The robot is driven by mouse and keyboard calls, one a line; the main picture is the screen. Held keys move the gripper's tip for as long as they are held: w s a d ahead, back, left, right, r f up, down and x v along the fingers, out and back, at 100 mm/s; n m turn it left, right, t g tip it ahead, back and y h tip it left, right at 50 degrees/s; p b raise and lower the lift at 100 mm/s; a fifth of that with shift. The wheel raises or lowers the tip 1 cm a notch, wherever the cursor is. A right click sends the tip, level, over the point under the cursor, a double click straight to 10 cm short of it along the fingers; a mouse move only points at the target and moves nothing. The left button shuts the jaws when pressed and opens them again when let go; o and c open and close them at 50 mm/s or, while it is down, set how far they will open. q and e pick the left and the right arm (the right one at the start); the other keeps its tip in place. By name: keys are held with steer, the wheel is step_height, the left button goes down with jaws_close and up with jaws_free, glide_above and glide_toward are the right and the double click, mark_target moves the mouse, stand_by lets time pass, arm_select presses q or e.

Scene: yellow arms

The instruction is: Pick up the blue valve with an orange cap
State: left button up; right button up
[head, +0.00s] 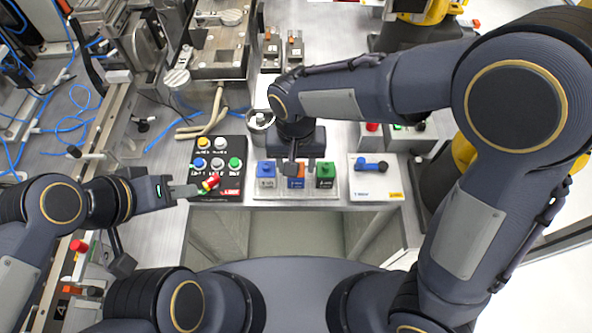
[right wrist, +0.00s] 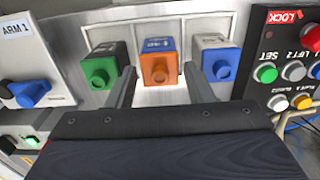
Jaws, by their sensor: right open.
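The blue valve with an orange cap (right wrist: 155,68) is the middle one of three in a clear rack, and it faces me in the right wrist view. In the head view its orange part (head: 296,183) shows under my right gripper (head: 291,165), which hides some of it. My right gripper (right wrist: 158,92) is open, with one finger on each side of the orange cap in the picture. I cannot tell if the fingers touch it. My left gripper (head: 186,191) is at the left, beside a red knob (head: 211,182); its jaw opening is unclear.
A blue-capped valve (head: 266,174) and a green-capped valve (head: 325,175) stand close on either side. The black button panel (head: 232,191) is left of the rack. A white box with a blue handle (head: 375,190) is right of it. The table's front edge is close.

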mark_target(298, 183)
steer(key=shift+f, duration=1.4)
steer(key=shift+s, duration=0.1)
steer(key=c, duration=0.8)
steer(key=shift+r, duration=0.1)
